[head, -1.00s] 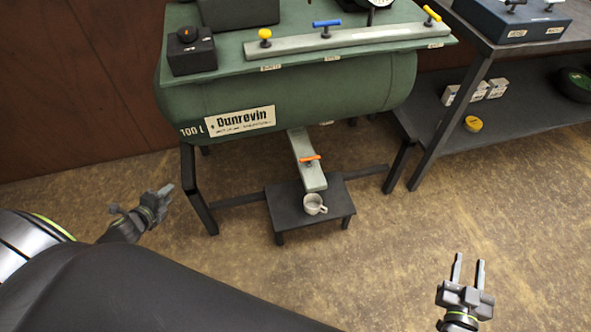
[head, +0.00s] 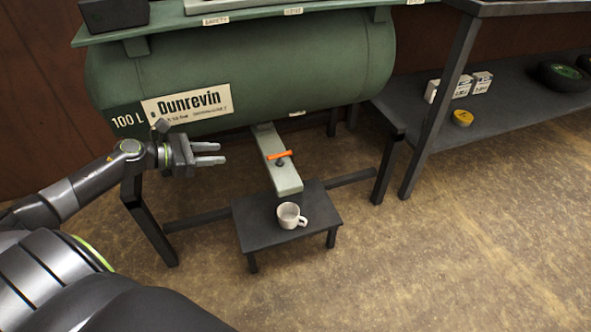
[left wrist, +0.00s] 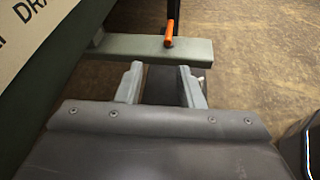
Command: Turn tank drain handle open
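The orange drain handle (head: 279,155) sits on top of a pale grey-green drain bar (head: 283,178) under the green tank (head: 250,70). In the head view it lies crosswise over the bar. My right gripper is out of view.
A white mug (head: 290,215) stands on a low black stool (head: 255,238) below the bar's end. Dark tank legs (head: 150,222) stand at the sides. A shelf (head: 500,110) with small boxes is at right. The floor in front is clear.

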